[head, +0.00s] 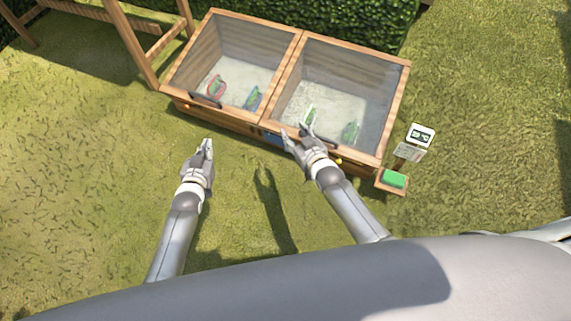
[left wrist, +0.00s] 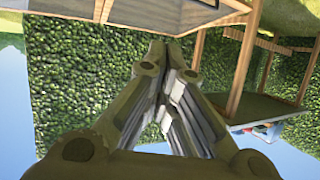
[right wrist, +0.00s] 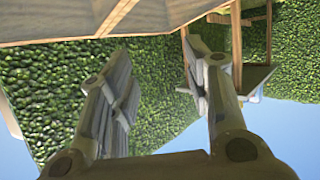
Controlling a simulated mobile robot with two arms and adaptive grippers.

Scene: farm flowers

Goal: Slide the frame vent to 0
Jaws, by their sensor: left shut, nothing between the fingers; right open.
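The wooden cold frame (head: 230,122) stands on the grass with two closed glass lids. A blue strip (head: 271,138) shows on its front board beside my right gripper; I cannot tell whether it is the vent, and the vent's setting cannot be read. My right gripper (head: 297,138) is open at the front board, in front of the right lid. Its spread fingers show empty in the right wrist view (right wrist: 160,95), and it hides part of the board. My left gripper (head: 206,147) is shut and empty, over the grass in front of the left half.
A small display (head: 421,135) stands by the frame's right end; its digits are too small to read. A green block (head: 394,179) sits on a wooden ledge. A hedge (head: 350,22) lies behind, and wooden posts (head: 130,42) stand at left. Front grass is clear.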

